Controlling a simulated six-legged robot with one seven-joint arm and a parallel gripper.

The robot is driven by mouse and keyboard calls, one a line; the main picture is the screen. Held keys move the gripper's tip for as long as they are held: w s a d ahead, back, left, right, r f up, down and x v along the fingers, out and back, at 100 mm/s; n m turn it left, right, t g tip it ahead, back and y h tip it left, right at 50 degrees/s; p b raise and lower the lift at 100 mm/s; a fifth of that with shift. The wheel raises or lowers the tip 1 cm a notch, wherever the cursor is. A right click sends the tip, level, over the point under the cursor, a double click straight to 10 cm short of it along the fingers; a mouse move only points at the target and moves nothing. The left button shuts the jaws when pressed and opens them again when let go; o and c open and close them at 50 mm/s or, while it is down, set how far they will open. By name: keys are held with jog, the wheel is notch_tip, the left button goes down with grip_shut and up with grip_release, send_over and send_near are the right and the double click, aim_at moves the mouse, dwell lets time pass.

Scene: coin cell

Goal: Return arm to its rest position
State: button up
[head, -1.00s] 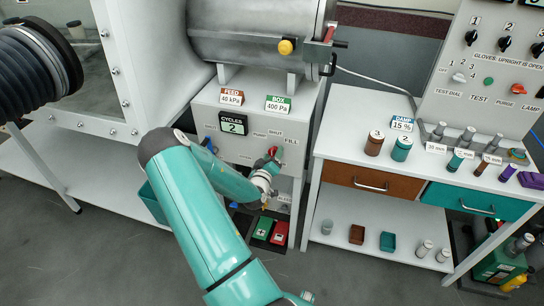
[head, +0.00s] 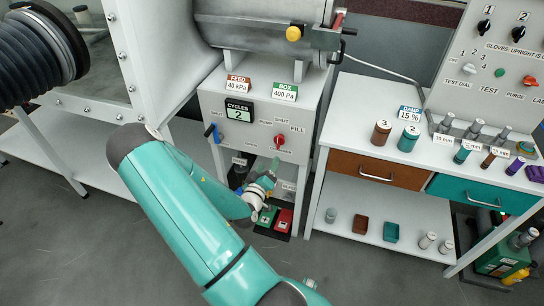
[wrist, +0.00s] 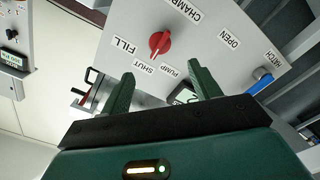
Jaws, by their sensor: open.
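My arm (head: 180,205), teal with a dark grey elbow, reaches from the bottom of the head view toward the white valve cabinet. My gripper (head: 273,170) is in front of the cabinet's lower part, just below the red knob (head: 279,141). In the wrist view my gripper (wrist: 160,75) has its two green fingers spread apart with nothing between them. The red knob (wrist: 159,43) is ahead of the fingers and apart from them, on the panel with FILL, SHUT and PUMP labels.
A blue handle (head: 211,131) is left on the cabinet. Green and red pedals or boxes (head: 284,221) lie below my gripper. The white bench (head: 350,110) with jars stands to the right. A black glove sleeve (head: 40,55) sticks out at the upper left. Floor is clear at lower left.

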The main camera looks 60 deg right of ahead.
jog(key=shift+s+a, duration=0.15)
jog(key=shift+a, duration=0.65)
